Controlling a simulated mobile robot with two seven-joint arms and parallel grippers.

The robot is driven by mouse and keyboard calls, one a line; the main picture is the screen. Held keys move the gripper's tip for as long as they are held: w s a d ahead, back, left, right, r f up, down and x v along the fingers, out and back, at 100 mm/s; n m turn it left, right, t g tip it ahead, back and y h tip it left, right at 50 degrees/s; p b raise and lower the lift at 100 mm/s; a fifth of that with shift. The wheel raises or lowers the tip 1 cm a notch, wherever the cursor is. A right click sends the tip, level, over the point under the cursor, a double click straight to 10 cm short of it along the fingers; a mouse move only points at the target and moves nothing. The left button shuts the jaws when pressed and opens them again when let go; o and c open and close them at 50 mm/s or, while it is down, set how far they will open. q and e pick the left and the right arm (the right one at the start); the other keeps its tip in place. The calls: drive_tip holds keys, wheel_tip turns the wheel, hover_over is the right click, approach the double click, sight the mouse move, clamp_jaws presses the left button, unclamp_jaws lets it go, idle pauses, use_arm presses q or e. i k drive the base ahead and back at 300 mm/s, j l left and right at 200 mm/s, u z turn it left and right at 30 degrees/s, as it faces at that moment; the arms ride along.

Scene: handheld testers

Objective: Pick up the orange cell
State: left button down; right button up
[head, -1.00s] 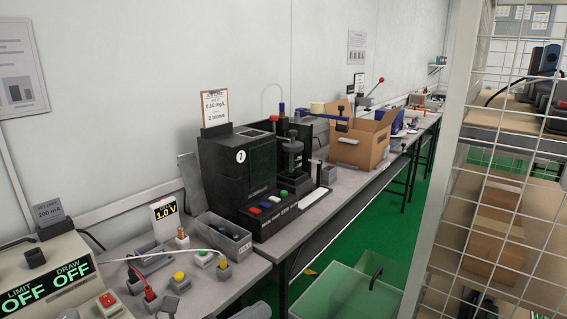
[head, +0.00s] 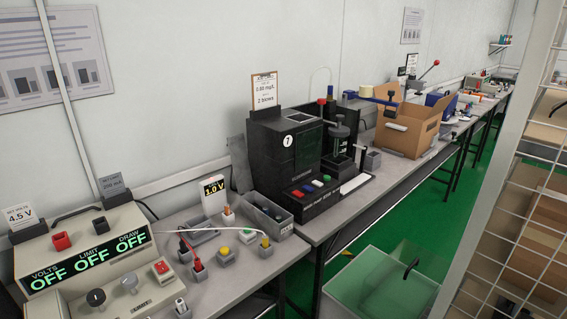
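I cannot make out an orange cell for certain. A small upright piece with a copper-orange top (head: 228,212) stands on the grey bench, between the 1.0 V display card (head: 214,192) and a grey bin (head: 266,213). It is too small to identify. Small grey holders nearby carry a red plug (head: 197,265), a yellow knob (head: 222,250) and a yellow plug (head: 265,241). Neither gripper is in view.
A power supply (head: 85,255) reading OFF stands at the left. A translucent green bin (head: 385,285) and a wire mesh rack (head: 520,230) are at the right.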

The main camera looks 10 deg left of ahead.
sight(228, 211)
drive_tip(key=i+u, duration=0.15)
drive_tip(key=u, duration=0.2)
drive_tip(key=i+u, duration=0.2)
drive_tip(key=u, duration=0.15)
